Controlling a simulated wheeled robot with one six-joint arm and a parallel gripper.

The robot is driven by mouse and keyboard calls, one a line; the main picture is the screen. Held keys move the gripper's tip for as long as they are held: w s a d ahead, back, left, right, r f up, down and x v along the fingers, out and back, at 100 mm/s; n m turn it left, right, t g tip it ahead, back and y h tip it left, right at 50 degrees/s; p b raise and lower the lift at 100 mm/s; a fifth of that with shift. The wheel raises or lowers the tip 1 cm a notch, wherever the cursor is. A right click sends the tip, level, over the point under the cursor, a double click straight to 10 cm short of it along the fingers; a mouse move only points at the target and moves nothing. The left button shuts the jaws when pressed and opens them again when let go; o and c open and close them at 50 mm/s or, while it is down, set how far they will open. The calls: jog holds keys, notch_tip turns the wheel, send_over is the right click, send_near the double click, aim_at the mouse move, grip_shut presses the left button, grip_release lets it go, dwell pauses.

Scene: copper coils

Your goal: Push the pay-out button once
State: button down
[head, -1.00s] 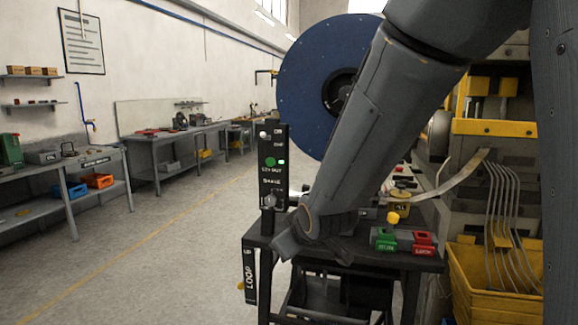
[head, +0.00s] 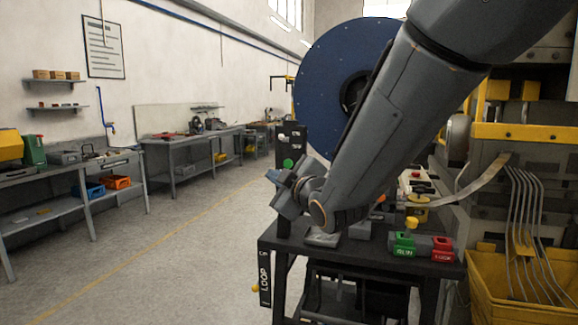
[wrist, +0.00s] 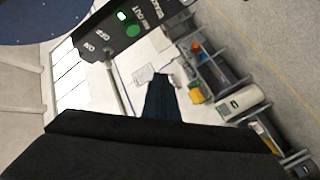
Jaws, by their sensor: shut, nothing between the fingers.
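The black control panel (wrist: 122,38) shows upside down at the top of the wrist view, with ON, OFF and PAY OUT lettering. Its round green pay-out button (wrist: 133,31) has a small lit green lamp (wrist: 122,15) beside it. In the head view the green button (head: 288,163) shows just above my gripper (head: 273,178), which hides the lower panel. My shut, empty fingers (wrist: 159,78) show dark in the wrist view, below the panel in the picture and apart from the button there. The head view does not show their depth from the panel.
The panel stands at a black table (head: 270,243) carrying a green block (head: 404,246) and a red block (head: 443,249). A large blue reel (head: 325,75) is behind. A yellow bin (head: 500,300) is at right. The floor (head: 190,270) on the left is clear.

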aim_at(288, 167)
jog(key=w+d, duration=0.3)
jog(key=w, duration=0.5)
jog(key=shift+w, duration=0.15)
dwell(2.0)
jog(key=shift+w+d+b, duration=0.15)
jog(key=shift+w+b, duration=0.15)
jog(key=shift+w, duration=0.1)
jog(key=shift+w+d, duration=0.2)
jog(key=shift+w, duration=0.25)
dwell(0.8)
jog(key=shift+s, duration=0.15)
jog(key=shift+s+a, duration=0.3)
jog(key=shift+s, duration=0.4)
jog(key=shift+b, duration=0.3)
jog(key=shift+s+a+b, duration=0.1)
jog(key=shift+s+a, duration=0.2)
jog(key=shift+s, duration=0.5)
jog(key=shift+s+a+b, duration=0.1)
jog(key=shift+s+a, duration=0.2)
jog(key=shift+s, duration=0.45)
jog(key=shift+s+a+b, duration=0.1)
jog(key=shift+s+a, duration=0.2)
jog(key=shift+s, duration=0.5)
